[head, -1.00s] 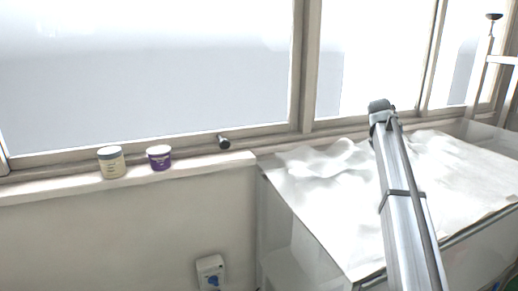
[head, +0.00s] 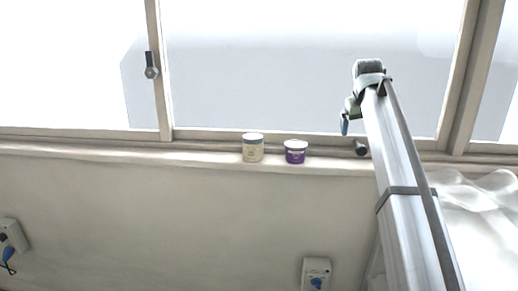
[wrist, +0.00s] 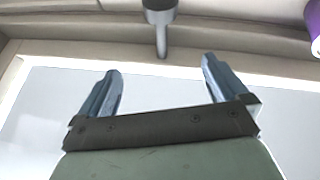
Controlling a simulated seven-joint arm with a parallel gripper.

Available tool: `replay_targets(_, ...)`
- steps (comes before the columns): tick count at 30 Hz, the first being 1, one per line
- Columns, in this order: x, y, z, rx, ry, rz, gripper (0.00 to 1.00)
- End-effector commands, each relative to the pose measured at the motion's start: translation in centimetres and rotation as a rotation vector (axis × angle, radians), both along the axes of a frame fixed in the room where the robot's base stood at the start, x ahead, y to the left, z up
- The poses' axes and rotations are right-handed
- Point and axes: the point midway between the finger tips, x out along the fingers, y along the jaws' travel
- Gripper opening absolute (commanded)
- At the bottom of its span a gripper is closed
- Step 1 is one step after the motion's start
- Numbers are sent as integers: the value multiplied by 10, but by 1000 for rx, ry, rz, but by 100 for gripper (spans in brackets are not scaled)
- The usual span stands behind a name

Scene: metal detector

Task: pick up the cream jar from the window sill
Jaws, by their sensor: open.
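My gripper (head: 345,126) is above the sill, to the right of both, and touches neither. In the wrist view the fingers (wrist: 161,68) are apart with nothing between them. The purple tub shows partly at that view's upper right edge (wrist: 313,22); the cream jar is out of that view.
The window sill (head: 130,154) is clear left of the jar. A white-covered surface (head: 485,215) lies at right.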

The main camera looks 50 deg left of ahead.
Motion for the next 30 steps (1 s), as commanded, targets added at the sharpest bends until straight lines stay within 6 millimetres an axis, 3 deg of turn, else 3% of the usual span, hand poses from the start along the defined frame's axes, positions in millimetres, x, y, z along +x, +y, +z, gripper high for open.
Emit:
replay_targets(1,-26,25,7,8,19,29,100)
replay_targets(6,-108,89,24,28,89,107,100)
replay_targets(12,-204,146,44,38,166,194,100)
replay_targets(15,-240,164,50,37,196,224,100)
replay_targets(21,-279,179,57,36,226,256,100)
replay_targets(30,-280,188,38,35,231,261,100)
